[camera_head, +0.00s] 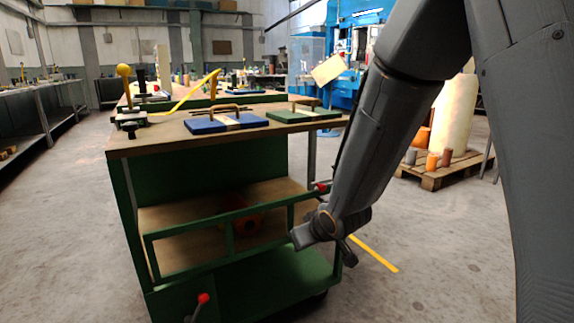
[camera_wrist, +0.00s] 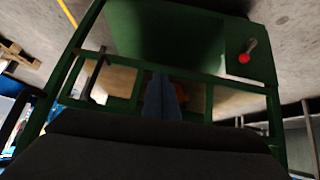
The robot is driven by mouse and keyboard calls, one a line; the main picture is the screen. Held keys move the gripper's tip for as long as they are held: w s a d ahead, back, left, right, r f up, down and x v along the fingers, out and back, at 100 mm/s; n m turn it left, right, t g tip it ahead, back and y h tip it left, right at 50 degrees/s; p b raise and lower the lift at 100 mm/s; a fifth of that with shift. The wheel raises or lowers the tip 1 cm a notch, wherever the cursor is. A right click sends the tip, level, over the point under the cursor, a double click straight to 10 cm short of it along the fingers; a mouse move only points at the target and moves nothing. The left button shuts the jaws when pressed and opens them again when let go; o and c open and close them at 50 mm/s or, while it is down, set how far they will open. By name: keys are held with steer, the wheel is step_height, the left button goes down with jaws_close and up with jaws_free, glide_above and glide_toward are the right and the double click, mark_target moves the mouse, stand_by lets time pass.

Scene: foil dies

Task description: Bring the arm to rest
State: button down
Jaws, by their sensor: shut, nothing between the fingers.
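My arm hangs down at the right of the head view, with its lower end beside the front right corner of the green cart (camera_head: 190,151). In the wrist view my gripper (camera_wrist: 160,85) points at the cart's open side, its fingers together and empty. The cart's green frame (camera_wrist: 205,100) surrounds the fingers in that picture; I cannot tell how near it is. In the head view the fingers are hard to make out. A blue die (camera_head: 205,126) and a green die (camera_head: 284,115), both with handles, lie on the cart's wooden top.
An orange object (camera_head: 246,222) sits on the cart's lower shelf. Red-knobbed levers, one at the front (camera_head: 203,298), stick out from the cart. A pallet (camera_head: 440,172) with rolls is behind my arm. Floor at left is clear.

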steer(key=s+a+r+n+g+h, duration=0.1)
steer(key=s+a+g, duration=0.25)
steer(key=s, duration=1.25)
steer(key=s+a+g+h, duration=0.25)
steer(key=s+g, duration=0.25)
steer(key=s, duration=1.2)
steer(key=d+r+m+p, duration=0.3)
steer(key=d+r+p, duration=0.7)
steer(key=r+p, duration=0.4)
steer(key=d+r+m+p, duration=0.4)
steer(key=d+r+p, duration=0.7)
steer(key=r+p, duration=0.2)
steer(key=shift+w+r+p, duration=0.2)
steer(key=shift+r+p, duration=0.15)
steer(key=shift+p, duration=0.3)
steer(key=shift+t, duration=0.25)
